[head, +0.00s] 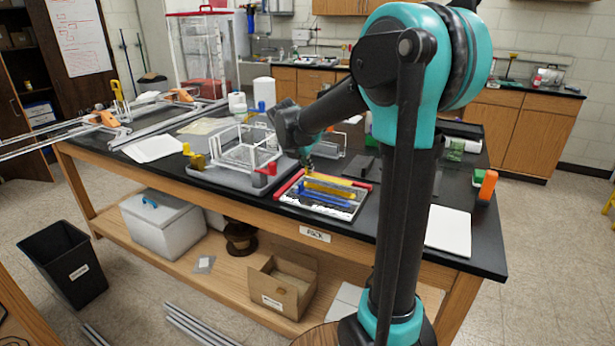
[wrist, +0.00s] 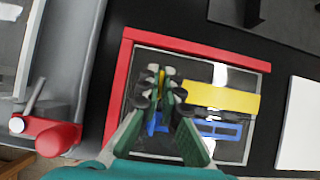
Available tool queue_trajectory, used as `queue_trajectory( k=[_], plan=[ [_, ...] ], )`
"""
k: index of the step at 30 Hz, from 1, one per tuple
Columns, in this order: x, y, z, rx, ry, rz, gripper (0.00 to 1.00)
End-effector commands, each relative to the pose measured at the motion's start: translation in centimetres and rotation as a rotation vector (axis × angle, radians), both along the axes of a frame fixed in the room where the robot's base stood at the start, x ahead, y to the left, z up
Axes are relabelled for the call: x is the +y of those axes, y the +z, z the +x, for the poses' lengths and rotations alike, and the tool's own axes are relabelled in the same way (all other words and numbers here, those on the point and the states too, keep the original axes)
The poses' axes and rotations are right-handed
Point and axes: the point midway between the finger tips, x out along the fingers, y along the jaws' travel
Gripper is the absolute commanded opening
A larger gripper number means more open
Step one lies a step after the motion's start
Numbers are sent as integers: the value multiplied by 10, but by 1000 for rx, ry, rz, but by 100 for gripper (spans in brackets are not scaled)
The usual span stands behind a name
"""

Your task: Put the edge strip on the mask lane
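A shallow tray (head: 310,199) with a red rail along its left and far sides lies on the black bench top; its rail also shows in the wrist view (wrist: 200,48). A broad yellow strip (wrist: 225,98) lies across its middle, and a slotted blue strip (wrist: 219,131) lies nearer. I cannot tell which piece is the edge strip, or which part is the mask lane. My gripper (wrist: 161,76) points down over the tray's left part. Its fingertips are close together with a narrow gap showing yellow. The fingers hide the strips' left parts, and I cannot tell whether they hold anything.
A clear-walled frame box (head: 245,148) on a grey tray stands left of the red-railed tray. A red knob (wrist: 58,139) is close on the left. A white sheet (head: 448,231) lies to the right. Dark parts stand behind the tray.

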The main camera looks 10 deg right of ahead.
Motion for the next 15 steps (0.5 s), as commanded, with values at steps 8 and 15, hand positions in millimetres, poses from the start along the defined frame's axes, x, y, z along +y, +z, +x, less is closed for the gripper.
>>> queue_trajectory(
  k=[8,15],
  plan=[
    [0,-33,0,0,0,0,0],
    [0,-39,0,0,0,0,0]
  ],
)
